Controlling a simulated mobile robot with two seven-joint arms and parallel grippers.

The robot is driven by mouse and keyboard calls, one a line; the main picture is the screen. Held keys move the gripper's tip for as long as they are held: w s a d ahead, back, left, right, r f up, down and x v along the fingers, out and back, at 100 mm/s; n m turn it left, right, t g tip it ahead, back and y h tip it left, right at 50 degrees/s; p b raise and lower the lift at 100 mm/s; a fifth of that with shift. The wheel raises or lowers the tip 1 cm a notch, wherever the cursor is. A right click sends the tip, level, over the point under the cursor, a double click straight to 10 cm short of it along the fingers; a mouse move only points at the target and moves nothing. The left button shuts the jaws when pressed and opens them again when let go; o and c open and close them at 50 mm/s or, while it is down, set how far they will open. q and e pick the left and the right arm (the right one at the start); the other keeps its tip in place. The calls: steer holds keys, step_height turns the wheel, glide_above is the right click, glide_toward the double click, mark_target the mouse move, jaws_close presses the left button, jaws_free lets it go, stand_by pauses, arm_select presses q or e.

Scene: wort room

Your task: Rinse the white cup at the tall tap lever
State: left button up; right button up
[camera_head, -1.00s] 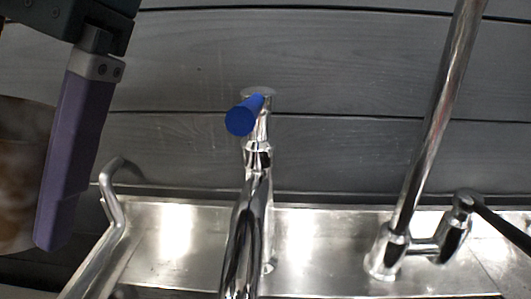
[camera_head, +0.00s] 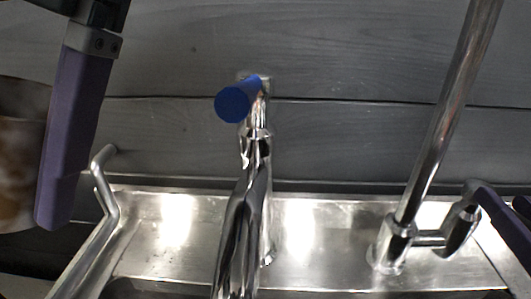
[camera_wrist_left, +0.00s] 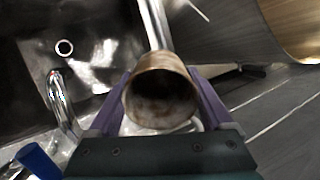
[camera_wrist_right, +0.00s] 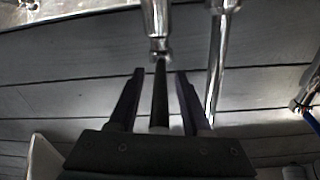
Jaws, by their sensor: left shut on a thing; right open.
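My left gripper (camera_wrist_left: 160,100) is shut on the cup (camera_wrist_left: 160,88), which looks stained brown over a pale surface. In the head view the cup (camera_head: 20,165) shows at the left edge behind a purple finger. The tall tap (camera_head: 437,125) is a chrome pipe at the right. Its dark lever (camera_wrist_right: 160,95) stands between the open fingers of my right gripper (camera_wrist_right: 157,75) in the right wrist view; I cannot tell whether they touch. In the head view the right gripper (camera_head: 508,212) is at the right edge, where it covers the lever's dark part.
A second chrome tap (camera_head: 245,210) with a blue knob (camera_head: 234,104) stands between the cup and the tall tap. A bent chrome pipe (camera_head: 108,200) is at the left. The steel sink (camera_wrist_left: 95,30) has a round drain (camera_wrist_left: 64,47). A grey plank wall (camera_head: 330,60) is behind.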

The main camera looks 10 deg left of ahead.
steer(key=shift+w, duration=0.1)
jaws_close()
stand_by(0.3)
stand_by(1.1)
